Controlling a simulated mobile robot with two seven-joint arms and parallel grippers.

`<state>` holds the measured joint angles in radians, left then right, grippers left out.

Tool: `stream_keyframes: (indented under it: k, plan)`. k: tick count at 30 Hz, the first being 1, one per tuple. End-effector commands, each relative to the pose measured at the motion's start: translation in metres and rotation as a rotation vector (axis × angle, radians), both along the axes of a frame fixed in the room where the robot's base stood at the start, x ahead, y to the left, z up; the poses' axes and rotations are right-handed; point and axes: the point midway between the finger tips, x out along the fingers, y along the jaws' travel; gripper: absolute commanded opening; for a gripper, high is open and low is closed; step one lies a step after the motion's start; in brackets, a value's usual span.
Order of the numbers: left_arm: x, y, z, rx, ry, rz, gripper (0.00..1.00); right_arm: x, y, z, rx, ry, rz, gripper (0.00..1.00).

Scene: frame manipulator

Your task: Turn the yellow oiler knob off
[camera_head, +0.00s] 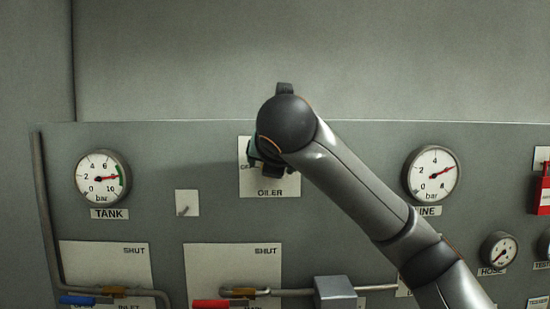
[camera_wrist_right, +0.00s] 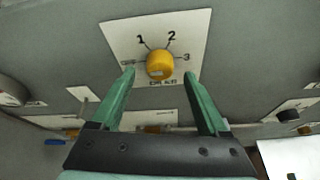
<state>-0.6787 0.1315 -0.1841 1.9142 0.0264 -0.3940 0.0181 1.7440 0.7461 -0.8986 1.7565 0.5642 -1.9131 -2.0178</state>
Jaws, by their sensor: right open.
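The yellow oiler knob (camera_wrist_right: 160,64) sits on a white plate (camera_wrist_right: 115,38) in the right wrist view. Marks 1, 2 and 3 run around it, with a small unclear label at its left. I cannot tell which mark it points to. My right gripper (camera_wrist_right: 159,76) is open, with one green finger on each side just below the knob in the picture; contact is not clear. In the head view the OILER plate (camera_head: 288,184) is partly covered by my right wrist, and the knob is hidden. My left gripper is not in view.
The grey panel carries a TANK gauge (camera_head: 102,177) at left and another gauge (camera_head: 432,174) at right. Below are a blue handle (camera_head: 78,300), a red handle (camera_head: 210,304) and pipes. A small toggle (camera_head: 186,204) is left of the oiler plate. A red tag (camera_head: 544,196) hangs far right.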

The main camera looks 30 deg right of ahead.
Motion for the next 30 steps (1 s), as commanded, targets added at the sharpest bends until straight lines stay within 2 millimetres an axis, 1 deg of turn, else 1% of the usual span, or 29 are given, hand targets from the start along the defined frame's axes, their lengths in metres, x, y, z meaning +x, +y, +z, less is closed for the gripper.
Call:
stream_keyframes:
  k: [3,6,15,24,30]
  plan:
    - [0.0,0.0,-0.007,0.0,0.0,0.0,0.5,-0.023,0.014,0.01,-0.001,-0.006,0.005,0.78]
    - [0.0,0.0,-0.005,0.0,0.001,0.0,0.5,-0.032,0.018,0.018,-0.004,-0.008,0.002,0.78]
    - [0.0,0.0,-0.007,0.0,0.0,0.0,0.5,-0.06,0.033,0.029,-0.003,-0.004,0.001,0.78]
    - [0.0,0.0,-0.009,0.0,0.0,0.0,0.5,-0.078,0.043,0.036,0.0,-0.002,0.002,0.78]
    - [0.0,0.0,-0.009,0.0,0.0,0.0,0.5,-0.082,0.045,0.037,0.0,0.001,0.001,0.78]
